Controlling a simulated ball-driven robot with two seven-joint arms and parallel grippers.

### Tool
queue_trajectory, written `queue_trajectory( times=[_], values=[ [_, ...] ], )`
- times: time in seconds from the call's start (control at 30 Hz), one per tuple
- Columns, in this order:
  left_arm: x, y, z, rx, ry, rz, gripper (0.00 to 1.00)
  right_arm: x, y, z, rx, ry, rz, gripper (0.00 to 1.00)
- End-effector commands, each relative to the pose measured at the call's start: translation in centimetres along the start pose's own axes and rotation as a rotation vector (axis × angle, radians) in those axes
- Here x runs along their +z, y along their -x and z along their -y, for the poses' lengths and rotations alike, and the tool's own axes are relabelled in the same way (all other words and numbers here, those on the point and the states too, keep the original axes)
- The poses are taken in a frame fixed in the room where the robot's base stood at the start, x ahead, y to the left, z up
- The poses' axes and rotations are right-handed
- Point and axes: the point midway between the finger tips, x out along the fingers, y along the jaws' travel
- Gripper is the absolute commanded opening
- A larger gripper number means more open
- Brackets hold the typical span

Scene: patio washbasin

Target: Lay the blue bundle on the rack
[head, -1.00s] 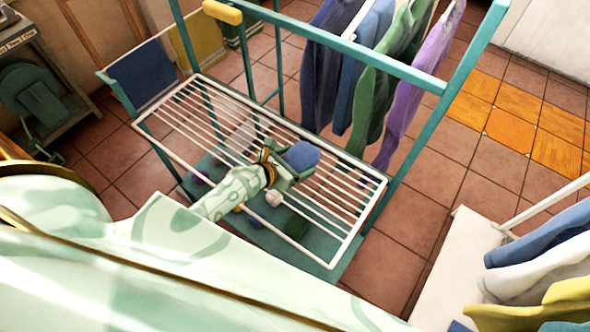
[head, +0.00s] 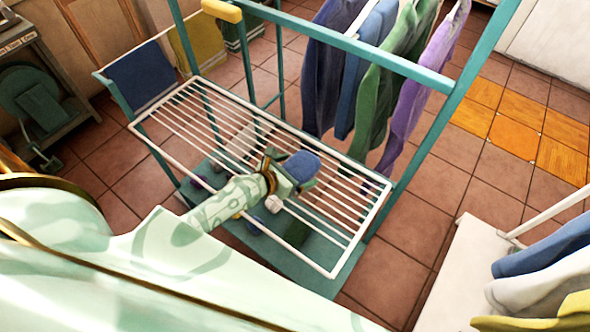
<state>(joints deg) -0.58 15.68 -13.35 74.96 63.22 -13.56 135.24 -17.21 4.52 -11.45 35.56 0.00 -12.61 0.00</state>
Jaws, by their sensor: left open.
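The blue bundle (head: 302,165) is a small rounded roll of cloth over the middle of the white wire rack (head: 184,111). My left gripper (head: 298,178) is at the bundle, with its fingers open on either side of it. The bundle appears to rest on the bars, though the gripper hides its underside, so I cannot tell for sure whether it touches them. My right gripper is not in view.
The teal frame (head: 431,135) of the stand rises around the rack, with clothes (head: 372,85) hanging behind it. Several small items lie on the teal lower shelf (head: 283,262). A white surface (head: 447,270) with folded clothes (head: 545,250) is at right.

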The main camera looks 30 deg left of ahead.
Motion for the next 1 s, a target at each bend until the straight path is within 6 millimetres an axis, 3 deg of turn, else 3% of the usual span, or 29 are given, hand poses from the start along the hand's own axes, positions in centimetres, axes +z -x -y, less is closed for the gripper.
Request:
queue_trajectory(
  times=[0.17, 0.4, 0.6, 1.0],
  values=[
    [0.4, 2.2, 0.0, 0.001, 0.0, 0.0, 1.0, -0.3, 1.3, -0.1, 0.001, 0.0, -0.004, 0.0],
    [0.4, 8.0, 0.0, -0.001, 0.0, -0.001, 1.0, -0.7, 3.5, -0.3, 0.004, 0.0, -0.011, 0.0],
    [0.3, 11.2, 0.0, -0.001, 0.0, 0.0, 1.0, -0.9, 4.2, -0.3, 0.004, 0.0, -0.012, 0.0],
    [0.2, 12.1, 0.0, 0.0, 0.0, 0.001, 1.0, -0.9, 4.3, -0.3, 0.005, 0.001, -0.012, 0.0]
  ],
)
